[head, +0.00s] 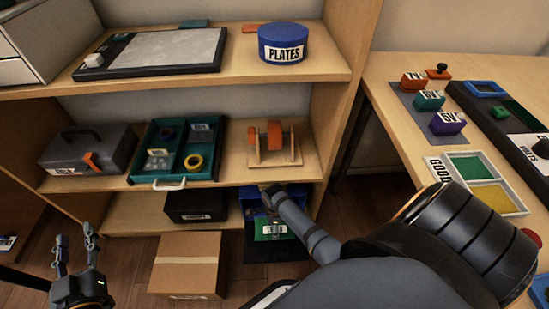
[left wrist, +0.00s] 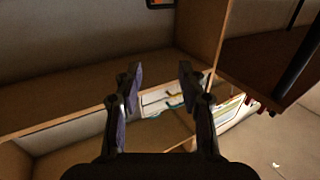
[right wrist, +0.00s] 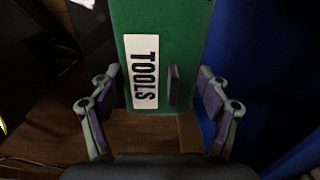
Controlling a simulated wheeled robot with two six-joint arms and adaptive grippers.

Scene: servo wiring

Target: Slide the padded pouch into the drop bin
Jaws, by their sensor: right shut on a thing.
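A green, flat thing with a white TOOLS label (right wrist: 190,40), which I take for the padded pouch, fills the middle of the right wrist view. It also shows in the head view (head: 272,232), in front of the lower shelf. My right gripper (right wrist: 158,72) has a finger at each side of it and is shut on it; the exact contact is hard to see. A blue bin-like wall (right wrist: 250,70) stands to its right, perhaps the drop bin; blue also shows behind my right arm in the head view (head: 257,200). My left gripper (head: 77,250) is open and empty, left of the shelf front.
A closed cardboard box (head: 187,265) stands on the floor beside a black box (head: 196,205) on the low shelf. A teal tray (head: 143,177) and a grey toolbox (head: 88,150) sit on the middle shelf. The worktable (head: 385,75) is at right.

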